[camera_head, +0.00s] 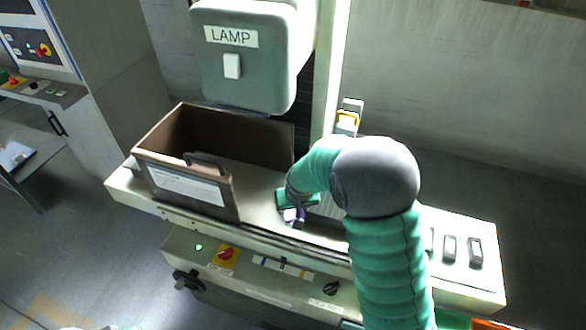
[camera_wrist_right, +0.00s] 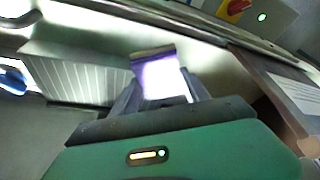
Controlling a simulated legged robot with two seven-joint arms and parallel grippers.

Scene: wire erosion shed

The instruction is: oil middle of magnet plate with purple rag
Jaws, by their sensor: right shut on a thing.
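The purple rag (camera_head: 294,215) is a small folded piece, purple with a bright, washed-out face in the right wrist view (camera_wrist_right: 162,76). My right gripper (camera_head: 296,207) is shut on it, with a finger on each side of the rag in the wrist view (camera_wrist_right: 160,95). The magnet plate (camera_wrist_right: 80,76) is a grey ribbed slab, left of the rag in the wrist view. In the head view the plate (camera_head: 328,206) is mostly hidden behind my right arm. The rag is beside the plate's end; contact with the bench cannot be told. My left gripper is not in view.
A brown open-topped box (camera_head: 222,193) with a handle and label stands left of my right gripper. The grey lamp housing (camera_head: 245,60) hangs behind. Several small dark blocks, one of them here (camera_head: 475,252), sit at the bench's right end. Switches line the front panel (camera_head: 225,254).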

